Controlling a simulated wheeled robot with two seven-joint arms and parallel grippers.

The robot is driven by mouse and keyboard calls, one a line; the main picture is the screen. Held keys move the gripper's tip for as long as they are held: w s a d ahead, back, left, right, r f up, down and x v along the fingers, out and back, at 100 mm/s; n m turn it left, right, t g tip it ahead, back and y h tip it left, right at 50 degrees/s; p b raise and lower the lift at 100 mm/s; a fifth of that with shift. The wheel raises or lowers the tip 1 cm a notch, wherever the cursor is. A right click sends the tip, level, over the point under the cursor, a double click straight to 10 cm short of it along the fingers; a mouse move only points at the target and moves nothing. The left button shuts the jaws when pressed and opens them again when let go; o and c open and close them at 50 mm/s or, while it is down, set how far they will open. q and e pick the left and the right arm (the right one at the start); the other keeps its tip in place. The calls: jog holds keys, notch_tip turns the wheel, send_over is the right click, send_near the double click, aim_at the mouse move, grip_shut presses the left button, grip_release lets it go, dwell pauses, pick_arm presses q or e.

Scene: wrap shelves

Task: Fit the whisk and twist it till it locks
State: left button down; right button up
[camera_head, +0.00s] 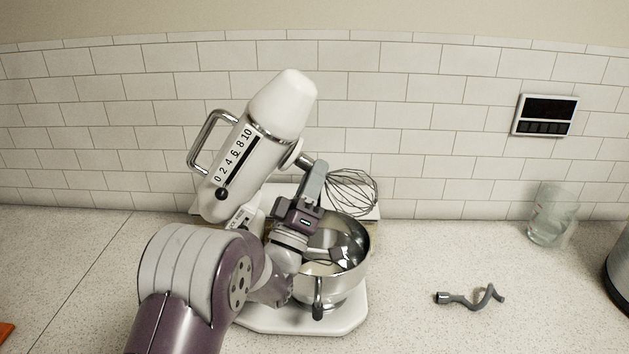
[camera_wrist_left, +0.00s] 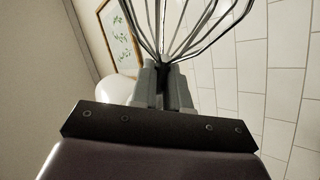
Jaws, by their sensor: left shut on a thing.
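The stand mixer (camera_head: 240,165) is white, with its head tilted up and the attachment hub (camera_head: 290,153) facing right and down. My left gripper (camera_head: 312,183) is shut on the wire whisk (camera_head: 352,188) just right of the hub. The whisk's wire loops point right, above the steel bowl (camera_head: 360,262). In the left wrist view the whisk (camera_wrist_left: 172,30) rises from between the fingers of my left gripper (camera_wrist_left: 163,88). The fingers hide its stem end, so I cannot tell whether it sits in the hub. My right gripper is not in view.
A grey dough hook (camera_head: 470,298) lies on the counter right of the mixer. A glass (camera_head: 552,215) stands farther back, and a dark appliance (camera_head: 618,262) is cut off at the right edge. A control panel (camera_head: 545,115) hangs on the tiled wall. The right counter is mostly clear.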

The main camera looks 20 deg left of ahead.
pick_arm(q)
jog(key=shift+c, duration=2.4)
grip_release()
jog(key=b+v, duration=0.5)
jog(key=v, duration=0.2)
